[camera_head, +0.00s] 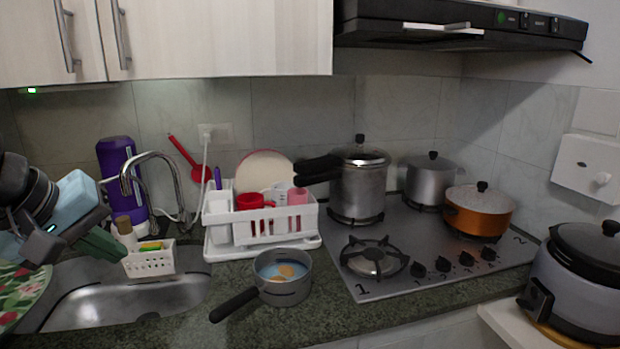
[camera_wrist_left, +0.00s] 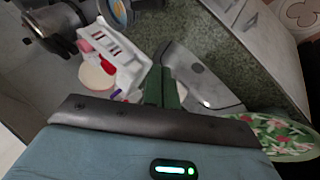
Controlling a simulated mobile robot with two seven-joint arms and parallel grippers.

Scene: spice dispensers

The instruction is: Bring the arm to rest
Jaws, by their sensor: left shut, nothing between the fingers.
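My left gripper (camera_head: 106,246) hangs over the left part of the sink, in front of the purple bottle. Its dark green fingers are closed together with nothing held. It also shows in the left wrist view (camera_wrist_left: 161,90), where the fingers point toward the sink and counter. My left arm comes in from the left edge of the head view. My right gripper is in neither view.
A white sponge caddy (camera_head: 149,260) stands just right of the fingers, by the sink (camera_head: 130,298). A saucepan (camera_head: 284,283) sits on the counter, before a white dish rack (camera_head: 262,225). A floral mat (camera_head: 22,287) lies below my left arm.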

